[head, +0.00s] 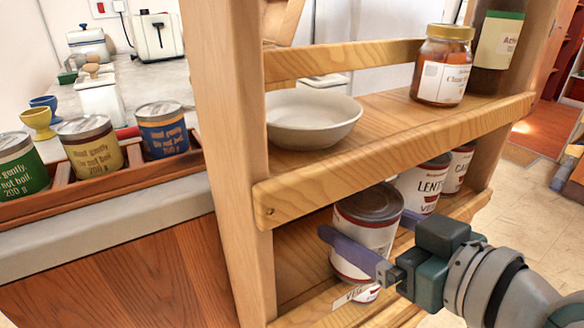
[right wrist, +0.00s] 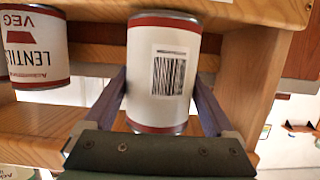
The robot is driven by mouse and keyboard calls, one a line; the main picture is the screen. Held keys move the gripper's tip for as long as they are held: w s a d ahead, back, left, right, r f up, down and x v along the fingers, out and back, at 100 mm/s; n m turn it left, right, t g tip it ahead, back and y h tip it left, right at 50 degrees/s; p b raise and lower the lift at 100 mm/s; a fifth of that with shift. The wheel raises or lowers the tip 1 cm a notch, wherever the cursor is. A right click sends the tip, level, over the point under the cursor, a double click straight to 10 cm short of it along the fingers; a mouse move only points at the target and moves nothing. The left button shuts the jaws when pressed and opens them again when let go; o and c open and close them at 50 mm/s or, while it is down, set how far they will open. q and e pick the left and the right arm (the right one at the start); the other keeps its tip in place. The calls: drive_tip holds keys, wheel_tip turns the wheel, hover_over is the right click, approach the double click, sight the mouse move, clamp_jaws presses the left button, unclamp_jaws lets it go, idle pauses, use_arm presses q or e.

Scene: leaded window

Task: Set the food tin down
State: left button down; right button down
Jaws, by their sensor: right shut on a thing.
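The food tin (head: 368,235), white with dark red bands and a grey lid, stands upright at the left end of the lower wooden shelf (head: 300,262). My right gripper (head: 364,230) is shut on it, with one finger on each side. The right wrist view shows the tin (right wrist: 163,70) between the fingers, its barcode facing the camera. I cannot tell whether its base touches the shelf. A small label reading "VEG" (head: 349,296) is on the front rail below it. My left gripper is not in view.
A lentil tin (head: 420,185) and another tin (head: 458,168) stand farther right on the lower shelf. The upper shelf board (head: 390,140), close above, holds a bowl (head: 310,118) and a jar (head: 443,65). A wooden post (head: 228,130) bounds the left side.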

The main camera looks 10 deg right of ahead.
drive_tip(key=shift+w+a, duration=0.25)
drive_tip(key=shift+w, duration=0.6)
drive_tip(key=w, duration=0.1)
drive_tip(key=w+a, duration=0.1)
drive_tip(key=w, duration=0.1)
drive_tip(key=shift+w+a+r+b, duration=0.1)
drive_tip(key=shift+w+a+b, duration=0.1)
drive_tip(key=shift+w+b, duration=0.1)
drive_tip(key=shift+f+b, duration=0.45)
drive_tip(key=shift+f, duration=0.3)
drive_tip(key=shift+s+d+f, duration=0.1)
